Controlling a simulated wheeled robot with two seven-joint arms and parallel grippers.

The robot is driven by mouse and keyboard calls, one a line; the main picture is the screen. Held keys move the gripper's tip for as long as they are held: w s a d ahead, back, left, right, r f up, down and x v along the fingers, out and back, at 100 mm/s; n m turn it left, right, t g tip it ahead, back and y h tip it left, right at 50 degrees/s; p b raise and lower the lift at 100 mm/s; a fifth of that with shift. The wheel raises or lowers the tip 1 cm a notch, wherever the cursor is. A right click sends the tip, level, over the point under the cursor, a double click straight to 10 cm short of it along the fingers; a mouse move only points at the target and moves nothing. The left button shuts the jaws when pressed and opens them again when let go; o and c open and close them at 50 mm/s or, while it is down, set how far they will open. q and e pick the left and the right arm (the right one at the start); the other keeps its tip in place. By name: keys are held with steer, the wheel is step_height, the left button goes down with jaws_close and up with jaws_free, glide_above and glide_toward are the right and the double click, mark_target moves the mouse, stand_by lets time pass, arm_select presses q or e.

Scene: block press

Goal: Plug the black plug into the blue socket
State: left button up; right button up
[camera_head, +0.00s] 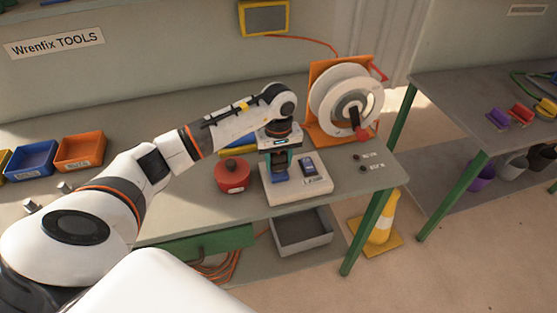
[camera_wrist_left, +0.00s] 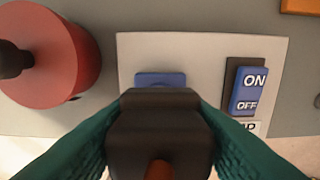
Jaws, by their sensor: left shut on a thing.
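My left gripper (camera_head: 279,160) is shut on the black plug, seen between its green fingers in the left wrist view (camera_wrist_left: 160,135). The blue socket (camera_wrist_left: 160,79) is on a light panel box (camera_head: 304,192), and only its far part shows beyond the plug. In the head view the socket (camera_head: 280,177) is just below the gripper. The plug is over or at the socket; I cannot tell whether it is in it. A blue ON/OFF switch (camera_wrist_left: 248,90) sits to the right on the same box. My right gripper is not in view.
A round red object with a knob (camera_head: 232,175) stands left of the box. An orange-framed cable reel (camera_head: 345,99) stands behind. Orange (camera_head: 80,150) and blue (camera_head: 31,159) bins are far left. The bench's right edge is near the box.

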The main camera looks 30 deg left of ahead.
mark_target(279, 153)
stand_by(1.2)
arm_select(q)
steer(key=shift+f+b, duration=0.6)
steer(key=shift+b, duration=0.2)
steer(key=o, duration=1)
step_height(279, 153, up, 12)
steer(key=shift+r+b, duration=0.1)
steer(key=shift+b, duration=1)
